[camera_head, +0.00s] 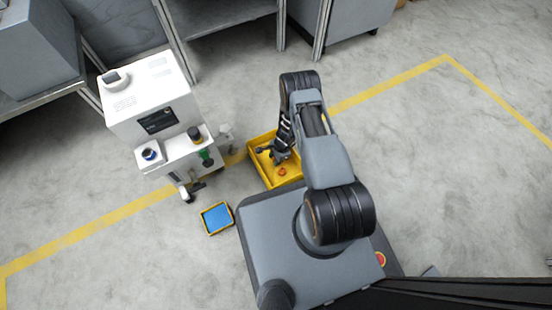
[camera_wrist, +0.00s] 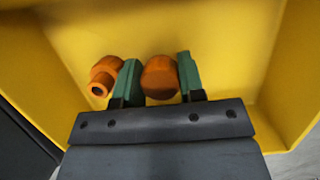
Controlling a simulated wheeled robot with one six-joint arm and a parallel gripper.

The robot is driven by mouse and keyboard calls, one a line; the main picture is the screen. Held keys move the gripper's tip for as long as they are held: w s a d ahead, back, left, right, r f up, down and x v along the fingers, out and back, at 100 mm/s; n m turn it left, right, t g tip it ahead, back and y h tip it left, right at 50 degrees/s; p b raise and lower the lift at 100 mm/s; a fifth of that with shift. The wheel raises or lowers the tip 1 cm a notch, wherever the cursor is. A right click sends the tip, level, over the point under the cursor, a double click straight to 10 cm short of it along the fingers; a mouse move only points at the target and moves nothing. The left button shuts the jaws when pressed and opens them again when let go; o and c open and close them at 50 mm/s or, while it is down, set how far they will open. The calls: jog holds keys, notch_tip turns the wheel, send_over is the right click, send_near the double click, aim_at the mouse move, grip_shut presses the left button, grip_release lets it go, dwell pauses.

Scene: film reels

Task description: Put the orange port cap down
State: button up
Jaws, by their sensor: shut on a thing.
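An orange rounded cap (camera_wrist: 160,77) is held between the green fingertips of my gripper (camera_wrist: 157,80) in the wrist view. A second orange piece (camera_wrist: 105,77), with a hole in its end, lies just outside the left finger. Both are seen against the inside of a yellow bin (camera_wrist: 225,50). In the head view my gripper (camera_head: 278,154) reaches down into the yellow bin (camera_head: 262,177), and one orange piece (camera_head: 282,171) shows there. I cannot tell whether the held cap touches the bin floor.
A white cart (camera_head: 155,110) with small jars on its shelf stands left of the bin. A small tray with a blue inside (camera_head: 216,218) is on the floor in front of the cart. Metal benches (camera_head: 225,20) stand at the back. The floor on the right is clear.

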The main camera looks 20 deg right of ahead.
jog(key=o, duration=1.1)
jog(key=shift+f, duration=0.1)
notch_tip(320, 180, up, 37)
jog(key=w+n+t+p, duration=0.1)
jog(key=w+n+p, duration=0.2)
jog(key=n+p, duration=0.3)
jog(key=s+r+n+t+h, duration=0.2)
jog(key=s+r+n, duration=0.8)
jog(key=s+r, duration=0.7)
jog(key=shift+d+r+h+b, duration=0.15)
jog(key=shift+r+h+b, duration=0.2)
jog(key=shift+r+h, duration=0.4)
